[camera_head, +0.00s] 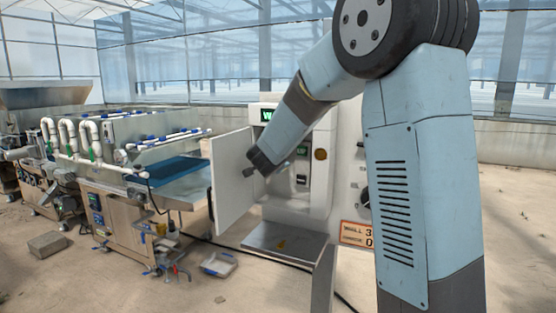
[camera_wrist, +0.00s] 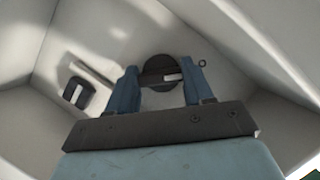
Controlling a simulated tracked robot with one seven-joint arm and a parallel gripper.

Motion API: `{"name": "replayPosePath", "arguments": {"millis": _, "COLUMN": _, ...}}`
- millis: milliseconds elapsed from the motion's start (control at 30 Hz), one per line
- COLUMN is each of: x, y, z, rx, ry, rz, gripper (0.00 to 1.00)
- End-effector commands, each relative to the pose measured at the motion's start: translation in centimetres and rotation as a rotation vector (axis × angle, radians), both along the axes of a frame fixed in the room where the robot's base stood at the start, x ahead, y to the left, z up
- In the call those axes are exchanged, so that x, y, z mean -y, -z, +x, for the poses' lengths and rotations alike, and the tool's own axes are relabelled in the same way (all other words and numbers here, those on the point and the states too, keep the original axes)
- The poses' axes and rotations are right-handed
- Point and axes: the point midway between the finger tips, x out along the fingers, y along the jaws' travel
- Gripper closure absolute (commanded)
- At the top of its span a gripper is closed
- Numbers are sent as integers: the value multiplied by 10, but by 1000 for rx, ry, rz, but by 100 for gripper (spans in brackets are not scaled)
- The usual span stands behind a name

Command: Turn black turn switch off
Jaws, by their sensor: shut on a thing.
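The far ends of the fingers partly cover the knob's edges. In the camera_head view, my arm reaches down to the open white cabinet. There the fingers and the held knob cannot be made out.
A second black switch (camera_wrist: 77,93) with a white middle sits left of the knob. The cabinet door (camera_head: 232,180) stands open at left. A metal shelf (camera_head: 285,241) juts out below. Another dark knob (camera_head: 365,197) is on the side panel. The seeder line (camera_head: 120,205) stands left.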

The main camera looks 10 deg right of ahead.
Motion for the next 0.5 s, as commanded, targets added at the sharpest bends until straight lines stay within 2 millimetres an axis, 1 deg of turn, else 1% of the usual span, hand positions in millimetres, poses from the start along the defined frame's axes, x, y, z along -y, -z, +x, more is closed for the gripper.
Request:
{"name": "replayPosePath", "arguments": {"millis": 33, "x": 0, "y": 4, "z": -1, "rx": -27, "ry": 1, "rz": -23, "gripper": 79}}
{"name": "replayPosePath", "arguments": {"millis": 300, "x": -1, "y": 4, "z": -1, "rx": -113, "ry": -1, "rz": -140, "gripper": 79}}
{"name": "replayPosePath", "arguments": {"millis": 500, "x": 0, "y": 5, "z": -1, "rx": -148, "ry": 0, "rz": -188, "gripper": 79}}
